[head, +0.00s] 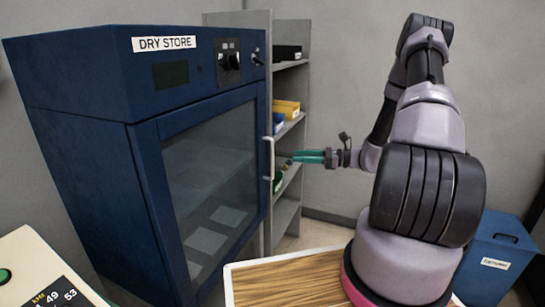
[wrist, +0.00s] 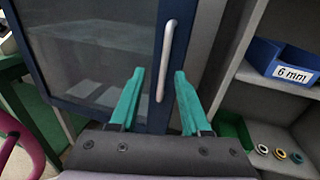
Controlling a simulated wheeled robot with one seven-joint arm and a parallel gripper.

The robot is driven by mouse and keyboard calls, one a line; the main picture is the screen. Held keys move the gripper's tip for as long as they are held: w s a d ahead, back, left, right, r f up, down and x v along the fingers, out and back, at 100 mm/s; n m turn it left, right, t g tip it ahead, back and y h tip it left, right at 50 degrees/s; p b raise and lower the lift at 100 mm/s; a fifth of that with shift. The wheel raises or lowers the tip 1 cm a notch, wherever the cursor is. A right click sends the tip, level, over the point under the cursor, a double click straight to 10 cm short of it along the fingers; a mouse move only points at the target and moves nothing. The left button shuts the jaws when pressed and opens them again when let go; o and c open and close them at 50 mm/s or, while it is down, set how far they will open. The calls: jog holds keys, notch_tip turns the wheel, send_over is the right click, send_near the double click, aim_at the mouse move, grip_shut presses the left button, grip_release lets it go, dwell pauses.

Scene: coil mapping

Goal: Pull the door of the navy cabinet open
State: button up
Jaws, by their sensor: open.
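The navy cabinet (head: 80,160), labelled DRY STORE, stands at the left in the head view. Its glass-fronted door (head: 211,172) looks shut. A pale vertical bar handle (head: 268,160) runs along the door's right edge; it also shows in the wrist view (wrist: 165,55). My gripper (head: 292,157), with green fingers, is just right of the handle in the head view. In the wrist view my gripper (wrist: 160,72) is open and empty, with the handle's lower part between the two fingertips in the picture. I cannot tell whether the fingers reach around it.
A grey shelf unit (head: 281,215) stands right beside the cabinet, with a blue 6 mm bin (wrist: 282,62), a green bin (wrist: 236,128) and several small rings. A wood-topped surface (head: 290,284) is in front. A blue bin (head: 492,262) stands at the right.

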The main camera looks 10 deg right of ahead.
jog(key=shift+m+t, duration=0.5)
jog(key=x, duration=0.7)
jog(key=f+x, duration=0.1)
jog(key=x, duration=0.2)
jog(key=shift+w+a+f, duration=0.1)
jog(key=shift+w, duration=0.25)
grip_shut()
dwell(0.6)
